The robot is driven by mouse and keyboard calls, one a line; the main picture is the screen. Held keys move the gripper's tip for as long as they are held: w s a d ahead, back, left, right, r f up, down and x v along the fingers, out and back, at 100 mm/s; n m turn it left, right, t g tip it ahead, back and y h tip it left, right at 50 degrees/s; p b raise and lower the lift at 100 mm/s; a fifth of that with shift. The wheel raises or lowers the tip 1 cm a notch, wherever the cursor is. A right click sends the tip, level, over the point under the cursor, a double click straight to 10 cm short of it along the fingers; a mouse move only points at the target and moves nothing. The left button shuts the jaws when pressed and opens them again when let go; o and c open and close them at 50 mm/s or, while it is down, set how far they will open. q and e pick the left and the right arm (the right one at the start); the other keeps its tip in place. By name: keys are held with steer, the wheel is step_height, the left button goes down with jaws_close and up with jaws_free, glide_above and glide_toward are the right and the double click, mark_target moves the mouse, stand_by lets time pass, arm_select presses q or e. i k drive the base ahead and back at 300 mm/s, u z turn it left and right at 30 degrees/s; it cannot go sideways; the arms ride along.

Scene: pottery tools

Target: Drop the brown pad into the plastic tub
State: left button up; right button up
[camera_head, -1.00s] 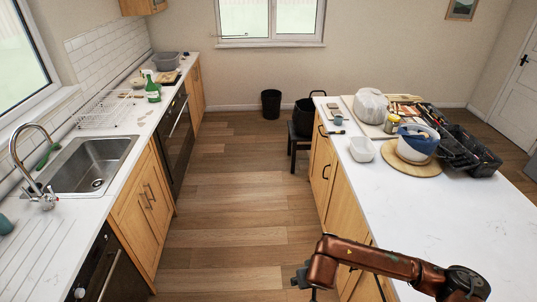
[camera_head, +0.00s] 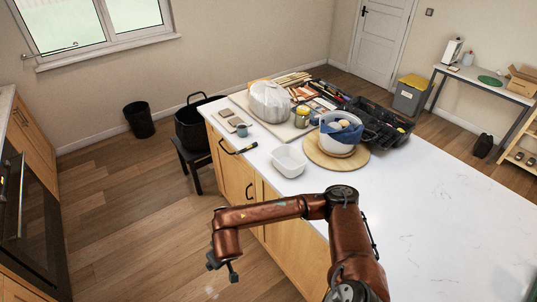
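A small white plastic tub (camera_head: 289,161) sits open on the near left edge of the white island worktop and looks empty. Small flat brownish pads (camera_head: 226,113) lie at the island's far left corner; they are too small to tell for certain which is the brown pad. My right arm comes in from the bottom. Its gripper (camera_head: 222,266) hangs over the floor left of the island, apart from the tub and the pads; its fingers are too small to read. My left gripper is out of view.
A white bucket (camera_head: 340,137) with a blue cloth stands on a round wooden board (camera_head: 337,158). A bagged block (camera_head: 269,101), a yellow-labelled jar (camera_head: 301,117) and black crates (camera_head: 382,120) stand behind. A black-handled tool (camera_head: 242,149) lies left of the tub. The island's right part is clear.

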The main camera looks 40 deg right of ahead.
mark_target(289, 167)
steer(key=i, duration=1.15)
steer(key=z, duration=1.4)
